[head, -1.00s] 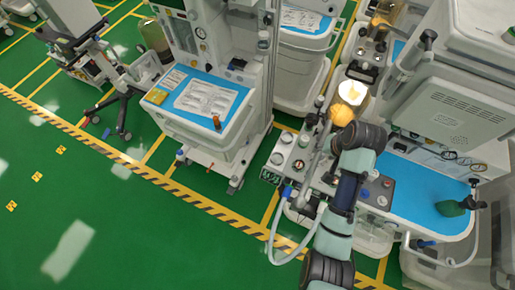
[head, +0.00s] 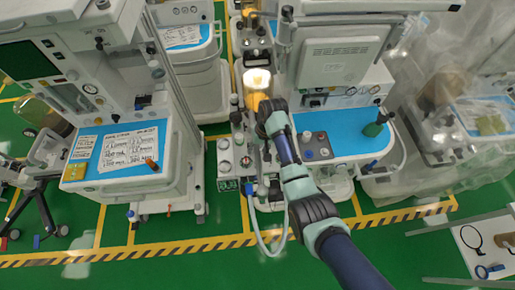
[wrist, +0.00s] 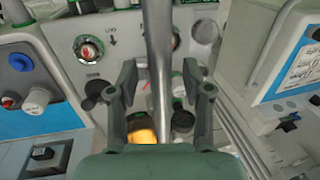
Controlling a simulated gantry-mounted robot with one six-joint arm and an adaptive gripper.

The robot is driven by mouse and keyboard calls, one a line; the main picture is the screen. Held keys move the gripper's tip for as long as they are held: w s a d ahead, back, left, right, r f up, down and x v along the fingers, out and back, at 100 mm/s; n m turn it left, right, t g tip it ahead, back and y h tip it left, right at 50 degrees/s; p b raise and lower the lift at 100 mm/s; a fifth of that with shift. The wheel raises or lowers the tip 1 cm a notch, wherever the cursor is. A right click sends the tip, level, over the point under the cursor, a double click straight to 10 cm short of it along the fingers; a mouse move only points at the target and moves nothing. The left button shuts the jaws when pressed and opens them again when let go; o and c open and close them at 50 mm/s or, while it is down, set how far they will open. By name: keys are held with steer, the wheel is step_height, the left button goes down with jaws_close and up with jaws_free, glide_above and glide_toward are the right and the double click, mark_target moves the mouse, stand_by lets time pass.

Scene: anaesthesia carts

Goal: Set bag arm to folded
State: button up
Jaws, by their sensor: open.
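My gripper (wrist: 160,78) is open in the wrist view, with one finger on each side of a grey metal tube (wrist: 158,35). The tube looks like the bag arm and runs down between the fingers; I cannot tell whether either finger touches it. Its lower end is hidden behind the gripper body. In the head view my arm reaches to the middle anaesthesia cart (head: 335,145), and its wrist joints hide the gripper. A white and yellow canister (head: 256,88) stands just beyond the wrist. An orange-yellow part (wrist: 141,136) shows below the fingers in the wrist view.
Knobs and gauges (wrist: 88,48) on a grey panel lie close behind the fingers. A pale blue hose (head: 258,235) hangs at the cart's front. Another cart with a blue top (head: 120,150) stands left, and a plastic-covered one (head: 455,110) right. Green floor (head: 420,265) is open in front.

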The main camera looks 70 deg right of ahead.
jaws_close()
stand_by(0.5)
